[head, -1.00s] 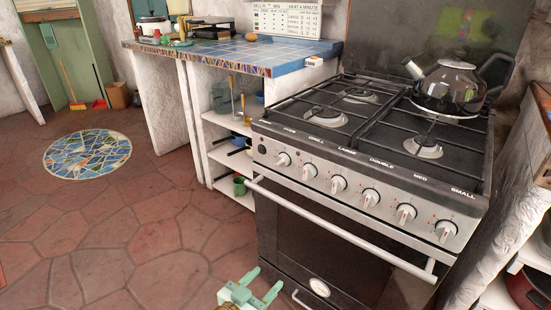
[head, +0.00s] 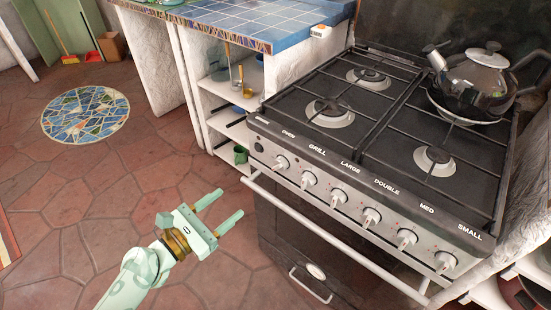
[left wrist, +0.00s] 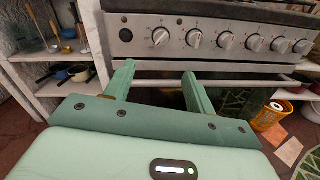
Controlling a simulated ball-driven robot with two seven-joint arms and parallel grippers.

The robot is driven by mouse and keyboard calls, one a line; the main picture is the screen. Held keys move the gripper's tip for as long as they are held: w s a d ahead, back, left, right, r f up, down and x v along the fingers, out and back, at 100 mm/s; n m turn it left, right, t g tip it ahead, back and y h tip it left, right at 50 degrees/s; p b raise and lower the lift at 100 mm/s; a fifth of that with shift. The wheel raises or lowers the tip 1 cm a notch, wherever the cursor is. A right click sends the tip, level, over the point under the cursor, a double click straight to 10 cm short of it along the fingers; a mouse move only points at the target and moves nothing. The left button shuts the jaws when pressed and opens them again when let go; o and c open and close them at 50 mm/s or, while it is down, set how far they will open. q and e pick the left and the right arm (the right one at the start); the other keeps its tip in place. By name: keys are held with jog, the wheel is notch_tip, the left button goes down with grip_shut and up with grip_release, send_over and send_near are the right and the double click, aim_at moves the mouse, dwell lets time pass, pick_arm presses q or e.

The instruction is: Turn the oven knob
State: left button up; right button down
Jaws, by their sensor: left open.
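The oven knob (head: 281,163) is the leftmost pale knob on the steel front panel of the stove, below the "OVEN" label. It also shows in the left wrist view (left wrist: 160,37), just beyond and above my fingers. My left gripper (head: 231,203) is pale green, open and empty. It is in front of the oven, left of and lower than the knob, and apart from it. In the left wrist view its two fingers (left wrist: 158,70) point at the stove front, with the oven knob above the gap between them. My right gripper is not in view.
Several similar knobs (head: 371,216) run to the right. The oven handle bar (head: 330,238) crosses in front, below the knobs. A dark kettle (head: 478,85) stands on the back right burner. Shelves (head: 228,130) with utensils stand left of the stove. The floor at left is open.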

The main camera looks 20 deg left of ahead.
pick_arm(q)
send_near(275, 168)
jog(key=shift+n, duration=0.4)
jog(key=x, duration=0.9)
jog(key=shift+w+d, duration=0.15)
jog(key=shift+w, duration=0.1)
jog(key=c, duration=1)
